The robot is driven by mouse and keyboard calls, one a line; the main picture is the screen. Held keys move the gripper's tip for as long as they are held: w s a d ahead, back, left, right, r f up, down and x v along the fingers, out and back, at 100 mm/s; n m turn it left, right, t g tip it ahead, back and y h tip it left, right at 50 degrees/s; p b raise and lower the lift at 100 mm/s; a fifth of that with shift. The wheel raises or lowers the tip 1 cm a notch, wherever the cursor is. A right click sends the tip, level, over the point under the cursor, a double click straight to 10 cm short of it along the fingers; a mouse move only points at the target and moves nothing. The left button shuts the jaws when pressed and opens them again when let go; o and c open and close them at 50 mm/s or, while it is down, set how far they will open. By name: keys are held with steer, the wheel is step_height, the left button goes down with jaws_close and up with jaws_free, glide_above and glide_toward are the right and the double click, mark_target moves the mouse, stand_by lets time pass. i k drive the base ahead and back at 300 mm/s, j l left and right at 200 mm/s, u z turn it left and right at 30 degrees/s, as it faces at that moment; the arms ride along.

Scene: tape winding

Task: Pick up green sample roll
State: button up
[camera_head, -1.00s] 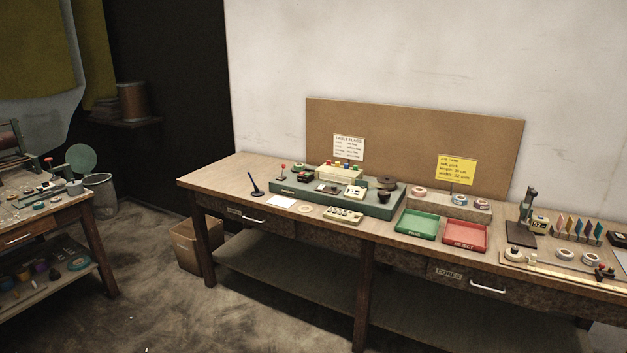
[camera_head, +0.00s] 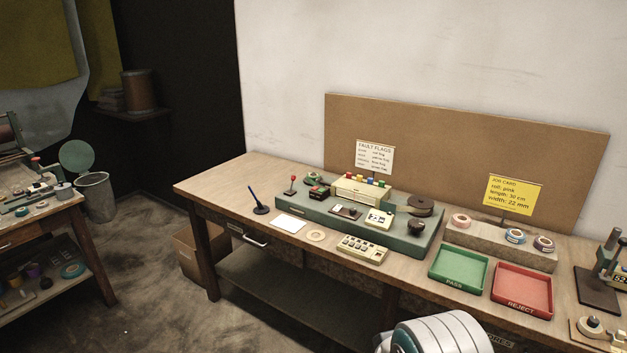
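A small green item (camera_head: 315,179), which looks like a roll, sits at the left end of the long green base (camera_head: 410,240) on the bench. It is too small for me to be sure it is the green sample roll. A white, rounded part of my own arm shows at the bottom edge. My gripper is not in view.
A green PASS tray (camera_head: 432,268) and a red REJECT tray (camera_head: 495,285) lie at the front edge. A keypad box (camera_head: 362,249), white card (camera_head: 288,224) and pen stand (camera_head: 261,209) are nearby. The bench's left end is clear.

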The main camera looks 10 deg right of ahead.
mark_target(317, 175)
steer(key=i+j, duration=0.2)
steer(key=i, duration=0.3)
steer(key=i+j+z, duration=0.15)
steer(key=i, duration=0.35)
steer(key=i+j, duration=0.25)
steer(key=i, duration=0.2)
steer(key=i+j+z, duration=0.15)
steer(key=i, duration=0.35)
steer(key=i+j, duration=0.35)
steer(key=i+z, duration=0.05)
steer(key=i, duration=0.05)
